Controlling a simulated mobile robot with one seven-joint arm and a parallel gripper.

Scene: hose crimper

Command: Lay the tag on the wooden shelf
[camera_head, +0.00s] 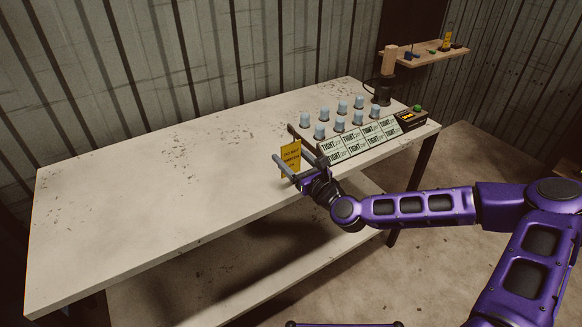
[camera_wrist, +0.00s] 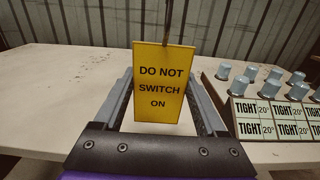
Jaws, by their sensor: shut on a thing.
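The tag (camera_wrist: 160,90) is a yellow plate reading "DO NOT SWITCH ON", with a dark cord at its top edge. It stands upright at my gripper (camera_head: 283,143), its printed face toward the wrist camera. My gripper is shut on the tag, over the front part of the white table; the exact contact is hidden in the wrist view. The tag also shows in the head view (camera_head: 291,156). The wooden shelf (camera_head: 422,48) is at the upper right, beyond the table's far right end and well apart from my gripper. It is not in the wrist view.
A board with several blue-grey caps (camera_head: 341,124) and "TIGHT 20°" labels (camera_head: 358,139) lies right of my gripper. A black box with a green button (camera_head: 411,120) and a dark post stand beyond it. Small items, including a yellow one (camera_head: 447,40), occupy the shelf. The table's left (camera_head: 130,210) is clear.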

